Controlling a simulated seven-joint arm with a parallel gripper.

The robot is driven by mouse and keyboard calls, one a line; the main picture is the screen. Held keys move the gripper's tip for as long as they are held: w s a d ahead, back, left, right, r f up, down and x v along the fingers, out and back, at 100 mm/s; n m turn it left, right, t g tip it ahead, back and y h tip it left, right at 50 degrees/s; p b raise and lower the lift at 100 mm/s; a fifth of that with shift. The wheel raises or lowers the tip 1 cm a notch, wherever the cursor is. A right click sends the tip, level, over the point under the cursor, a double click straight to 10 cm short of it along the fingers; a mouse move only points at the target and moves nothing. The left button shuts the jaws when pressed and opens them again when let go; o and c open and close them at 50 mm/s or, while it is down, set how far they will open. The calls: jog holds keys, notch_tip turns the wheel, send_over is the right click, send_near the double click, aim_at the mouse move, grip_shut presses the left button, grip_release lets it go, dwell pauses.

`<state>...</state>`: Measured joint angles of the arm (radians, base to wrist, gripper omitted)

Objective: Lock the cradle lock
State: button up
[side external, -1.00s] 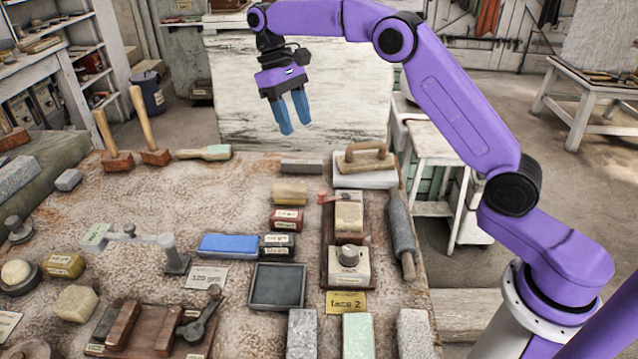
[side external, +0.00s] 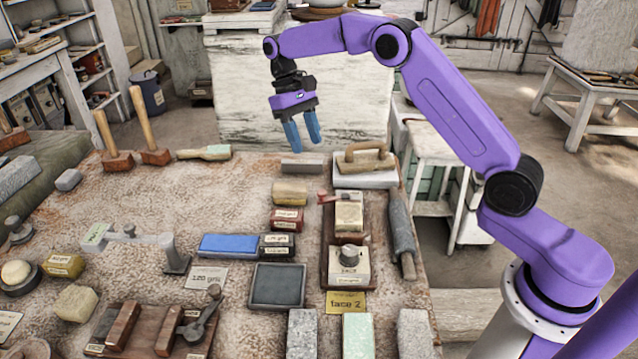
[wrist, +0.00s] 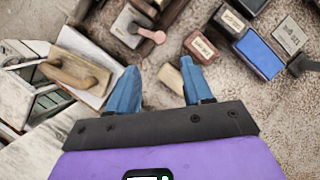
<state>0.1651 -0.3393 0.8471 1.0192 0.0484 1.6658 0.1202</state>
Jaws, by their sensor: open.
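No part is clearly marked as the cradle lock, and two levers could be it. A dark wooden base (side external: 327,250) at right centre bears a cream block with a small red lever (side external: 330,198) at its far end and a grey knob (side external: 350,254) at its near end. The red lever also shows in the wrist view (wrist: 150,33). At lower left, a wooden board with upright blocks (side external: 124,325) carries a grey lever with a round knob (side external: 203,316). My gripper (side external: 303,147) is open and empty, above the bench's far edge, beyond the red lever. Its blue fingers point down.
Small labelled blocks (side external: 287,220), a blue block (side external: 229,245) and a dark tray (side external: 277,286) lie to the left.

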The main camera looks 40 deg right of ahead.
aim_at(321, 191)
jog(key=x, duration=1.2)
jog(key=shift+w, duration=0.1)
